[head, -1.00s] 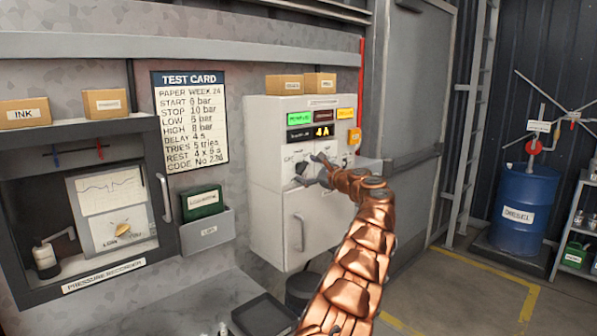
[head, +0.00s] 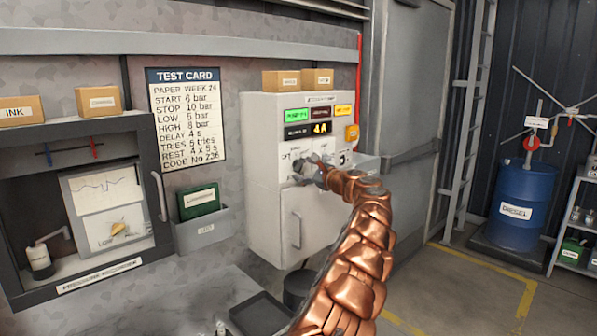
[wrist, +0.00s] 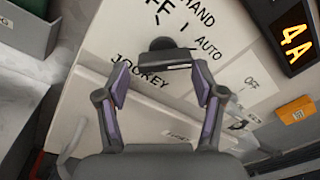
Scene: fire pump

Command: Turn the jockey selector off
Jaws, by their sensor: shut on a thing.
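The jockey selector (wrist: 164,46) is a dark knob with a raised bar on the white control box (head: 262,150). In the wrist view the words OFF, HAND and AUTO stand around it and JOCKEY is printed beside it. My gripper (wrist: 161,70) has its two purple-padded fingers at either end of the bar, shut on the knob. In the head view my gripper (head: 306,176) is at the box's front and hides much of the knob. I cannot tell clearly which mark the knob points to.
A second selector marked OFF (wrist: 238,124) is close on the right. An orange button block (wrist: 297,113) and a lit "4A" display (wrist: 296,45) are nearby. A green box in a wall tray (head: 205,232) hangs left of the control box.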

